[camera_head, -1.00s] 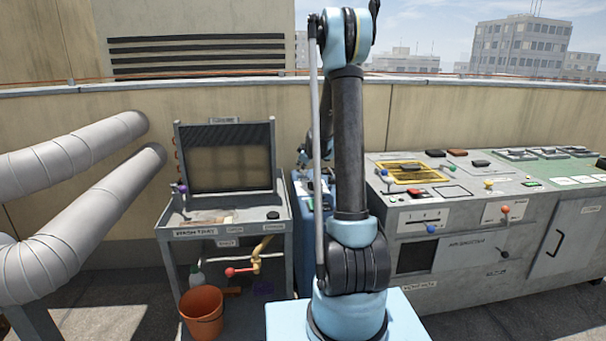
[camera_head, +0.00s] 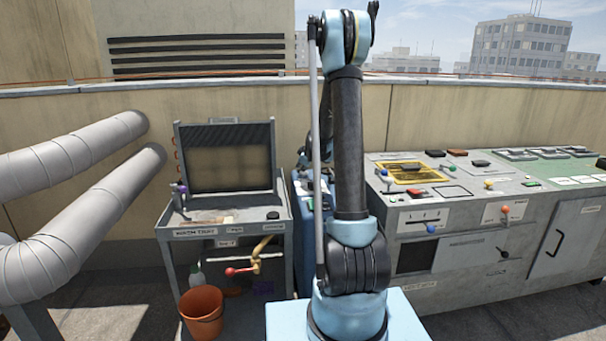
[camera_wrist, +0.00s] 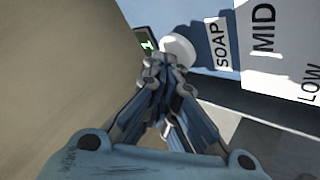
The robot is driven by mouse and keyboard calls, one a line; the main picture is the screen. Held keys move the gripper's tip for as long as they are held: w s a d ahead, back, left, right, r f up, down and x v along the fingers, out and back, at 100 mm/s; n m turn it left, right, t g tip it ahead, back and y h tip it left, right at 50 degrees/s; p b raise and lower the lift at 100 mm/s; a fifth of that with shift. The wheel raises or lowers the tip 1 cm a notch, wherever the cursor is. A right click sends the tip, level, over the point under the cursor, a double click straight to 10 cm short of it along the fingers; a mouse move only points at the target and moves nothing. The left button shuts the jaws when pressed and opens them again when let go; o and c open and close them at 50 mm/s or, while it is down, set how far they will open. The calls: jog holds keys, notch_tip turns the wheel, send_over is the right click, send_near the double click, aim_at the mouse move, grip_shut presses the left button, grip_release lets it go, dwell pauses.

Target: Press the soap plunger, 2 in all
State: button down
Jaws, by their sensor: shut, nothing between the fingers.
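In the wrist view the white round soap plunger (camera_wrist: 180,50) stands out beside the white SOAP label (camera_wrist: 222,45) on a blue panel. My gripper (camera_wrist: 162,66) is shut and empty, with its fingertips right beside the plunger's near edge. I cannot tell whether they touch it. A small dark display (camera_wrist: 146,43) with a lit green digit sits just left of the plunger; the digit is partly cut off by the view angle. In the head view the blue unit (camera_head: 303,205) stands behind my arm, which hides the plunger and most of the gripper.
A grey wash stand (camera_head: 222,231) with an orange bucket (camera_head: 201,314) is on the left, beside large pipes (camera_head: 85,215). A control bench (camera_head: 460,220) with knobs and switches is on the right. A MID/LOW plate (camera_wrist: 275,45) is near the plunger.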

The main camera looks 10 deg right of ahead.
jog(key=shift+f, duration=0.25)
jog(key=shift+r, duration=0.15)
dwell(0.5)
jog(key=shift+r, duration=1.25)
jog(key=shift+r, duration=0.1)
jog(key=shift+r, duration=2.45)
notch_tip(320, 180, up, 4)
jog(key=shift+f, duration=0.2)
